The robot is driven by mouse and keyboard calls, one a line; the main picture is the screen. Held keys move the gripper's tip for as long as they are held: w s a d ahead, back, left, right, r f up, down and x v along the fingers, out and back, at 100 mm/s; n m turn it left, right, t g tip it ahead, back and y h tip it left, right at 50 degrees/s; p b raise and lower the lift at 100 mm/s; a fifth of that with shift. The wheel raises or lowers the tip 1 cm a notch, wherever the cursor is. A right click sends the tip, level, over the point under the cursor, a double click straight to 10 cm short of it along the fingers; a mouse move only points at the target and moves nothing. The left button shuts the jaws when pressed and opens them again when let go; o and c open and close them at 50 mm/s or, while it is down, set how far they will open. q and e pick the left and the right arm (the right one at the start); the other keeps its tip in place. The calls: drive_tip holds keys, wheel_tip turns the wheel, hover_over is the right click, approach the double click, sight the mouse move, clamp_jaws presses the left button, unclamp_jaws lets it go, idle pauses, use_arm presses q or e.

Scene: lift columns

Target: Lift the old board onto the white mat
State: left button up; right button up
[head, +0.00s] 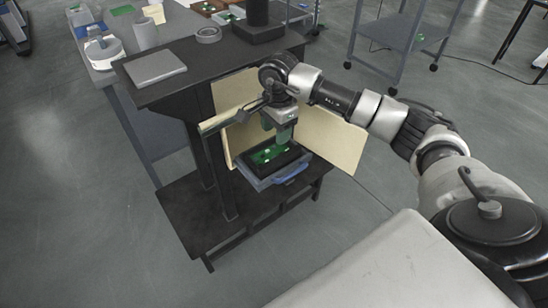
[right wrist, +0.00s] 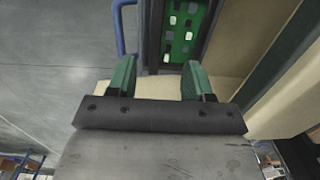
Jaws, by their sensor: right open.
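The old board appears to be the green circuit board (head: 272,154) lying in a black holder (head: 285,162) between open cream panels. It also shows at the top of the right wrist view (right wrist: 184,30). My right gripper (head: 278,130) is just above the board in the head view, its green fingers pointing down. In the right wrist view my right gripper (right wrist: 160,76) has its fingers apart with nothing between them. I cannot make out a white mat for certain. My left gripper is not in view.
The holder sits on a blue-grey drawer (head: 262,182) with a blue handle. Cream panels (head: 330,138) stand on both sides of it. The dark table (head: 190,90) above bears a grey slab (head: 155,67) and a tape roll (head: 208,34). A grey cart (head: 398,35) stands behind.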

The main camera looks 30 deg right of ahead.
hover_over(280, 157)
drive_tip(key=f, duration=0.4)
drive_tip(key=shift+a+f+b, duration=0.2)
drive_tip(key=shift+f+b, duration=0.1)
drive_tip(key=shift+d+f+b, duration=0.2)
drive_tip(key=shift+f+b, duration=0.2)
drive_tip(key=shift+f, duration=2.55)
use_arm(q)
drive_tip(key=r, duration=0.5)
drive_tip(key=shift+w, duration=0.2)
use_arm(e)
drive_tip(key=shift+c, duration=0.5)
clamp_jaws()
